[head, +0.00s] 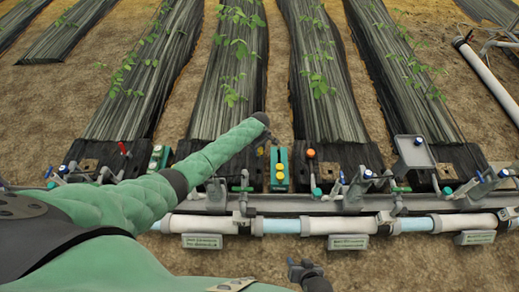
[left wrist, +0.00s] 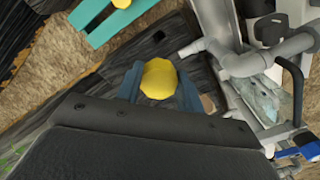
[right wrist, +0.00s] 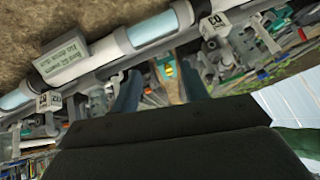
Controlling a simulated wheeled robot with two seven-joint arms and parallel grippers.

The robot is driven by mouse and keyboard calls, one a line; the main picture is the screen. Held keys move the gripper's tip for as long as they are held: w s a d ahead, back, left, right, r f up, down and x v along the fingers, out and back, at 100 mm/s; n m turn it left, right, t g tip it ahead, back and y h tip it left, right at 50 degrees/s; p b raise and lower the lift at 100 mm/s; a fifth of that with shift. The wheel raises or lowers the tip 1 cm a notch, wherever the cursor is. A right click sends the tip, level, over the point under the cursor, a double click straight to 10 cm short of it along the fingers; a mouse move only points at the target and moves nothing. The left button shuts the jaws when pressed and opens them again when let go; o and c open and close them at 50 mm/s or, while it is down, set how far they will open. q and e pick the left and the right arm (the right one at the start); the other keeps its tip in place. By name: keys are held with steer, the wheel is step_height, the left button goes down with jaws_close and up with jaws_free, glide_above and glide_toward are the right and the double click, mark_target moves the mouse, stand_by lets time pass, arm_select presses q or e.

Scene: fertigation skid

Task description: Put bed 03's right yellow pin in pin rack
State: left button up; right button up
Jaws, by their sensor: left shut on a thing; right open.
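My left gripper (left wrist: 160,92) is shut on a yellow pin (left wrist: 159,77), whose faceted head shows between the blue fingers in the left wrist view. In the head view my left arm reaches across the beds, and a small yellow spot of the pin (head: 260,152) shows below its black end. The teal pin rack (head: 279,157) stands just right of it with yellow pins in it; its teal edge also shows in the left wrist view (left wrist: 97,30). The held pin is apart from the rack. My right gripper (head: 305,270) is open and empty, low in the head view.
An orange-red knob (head: 310,153) sits right of the rack. A pipe (head: 285,226) with labelled plates and several valves with blue and green handles runs along the front. A grey tray (head: 414,152) stands at the right. My left forearm hides part of the left beds.

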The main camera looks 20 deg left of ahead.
mark_target(260, 150)
arm_select(q)
step_height(260, 150, up, 4)
steer(key=p, duration=0.4)
steer(key=shift+r, duration=0.2)
step_height(260, 150, up, 2)
steer(key=p, duration=0.3)
steer(key=shift+r, duration=0.25)
step_height(260, 150, up, 2)
steer(key=p, duration=0.2)
steer(key=shift+r+p, duration=0.15)
steer(key=shift+p, duration=0.15)
steer(key=shift+r, duration=0.1)
arm_select(e)
steer(key=s+d+r+g+h, duration=0.1)
steer(key=d+r+g, duration=0.1)
steer(key=r, duration=1.3)
steer(key=s+d+r+g, duration=0.1)
steer(key=d+r, duration=0.4)
steer(key=r, duration=1)
steer(key=shift+s+g+h, duration=0.4)
steer(key=shift+s, duration=0.05)
